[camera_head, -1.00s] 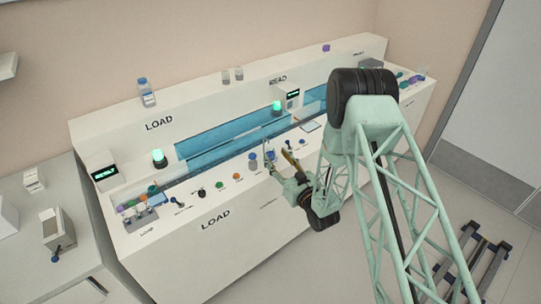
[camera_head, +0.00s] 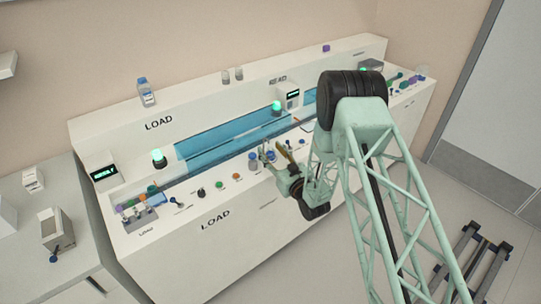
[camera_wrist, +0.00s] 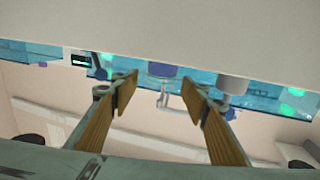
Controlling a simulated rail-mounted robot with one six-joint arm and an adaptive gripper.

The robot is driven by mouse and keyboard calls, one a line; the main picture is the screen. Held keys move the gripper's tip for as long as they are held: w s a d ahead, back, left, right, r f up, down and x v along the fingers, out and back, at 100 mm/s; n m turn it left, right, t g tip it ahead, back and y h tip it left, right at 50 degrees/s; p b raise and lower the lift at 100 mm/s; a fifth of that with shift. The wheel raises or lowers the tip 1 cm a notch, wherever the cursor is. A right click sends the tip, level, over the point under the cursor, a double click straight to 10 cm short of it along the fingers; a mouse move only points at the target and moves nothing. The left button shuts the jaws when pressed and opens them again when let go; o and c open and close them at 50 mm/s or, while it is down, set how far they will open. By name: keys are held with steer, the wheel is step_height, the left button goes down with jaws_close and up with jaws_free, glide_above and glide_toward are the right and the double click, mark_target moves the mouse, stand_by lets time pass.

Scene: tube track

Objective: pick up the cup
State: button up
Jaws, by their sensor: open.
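My gripper (camera_head: 272,149) is open over the front work surface of the white bench, near its middle. In the wrist view my gripper (camera_wrist: 160,83) shows two wooden-faced fingers with a gap between them. A short blue-purple cylinder (camera_wrist: 162,70) lies in line with that gap, beyond the fingertips. A grey cylinder (camera_wrist: 233,85) is right of the right finger. I cannot tell whether either is the cup. Two small greyish cup-like vessels, the left (camera_head: 225,77) and the right (camera_head: 239,74), stand on the bench's raised back ledge, apart from my gripper.
A blue-capped jar (camera_head: 253,158) stands left of my gripper. Several small coloured pieces lie along the front surface. A green lamp (camera_head: 276,108) and a display box (camera_head: 290,96) stand behind. A blue track (camera_head: 215,146) runs along the bench. A blue-capped bottle (camera_head: 146,92) is on the ledge.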

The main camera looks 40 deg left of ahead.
steer(key=c, duration=1)
steer(key=shift+r, duration=0.7)
steer(key=shift+d, duration=0.25)
steer(key=p+v, duration=0.1)
steer(key=v, duration=1.6)
steer(key=shift+s+d+p, duration=0.1)
steer(key=shift+d+p, duration=0.15)
steer(key=shift+p, duration=0.15)
